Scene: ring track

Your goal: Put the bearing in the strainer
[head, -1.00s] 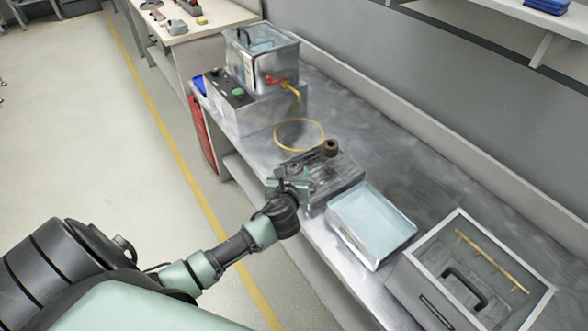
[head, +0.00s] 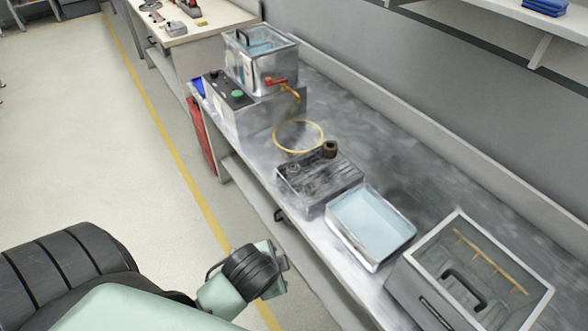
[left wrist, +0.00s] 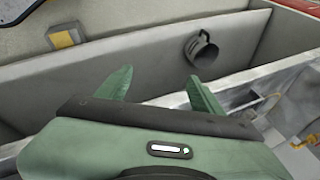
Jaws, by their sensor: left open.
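The strainer (head: 281,148) shows in the head view as a round mesh bowl with a yellow rim, on the steel bench behind a dark ridged tray (head: 335,186). A brown ring-like part (head: 330,149) stands at the tray's back corner. Small round metal parts (head: 308,188) sit on the tray's left half. I cannot tell which of these is the bearing. My left gripper (head: 281,262) is off the bench's front edge, nearer to me than the tray. In the left wrist view its green fingers (left wrist: 160,88) are apart with nothing between them. My right gripper is not in view.
A metal tank with a red-handled tap (head: 275,82) stands on a control box (head: 232,110) at the back. A pan of pale liquid (head: 372,222) and an open grey bin (head: 412,292) are on the right. Bare bench lies behind them.

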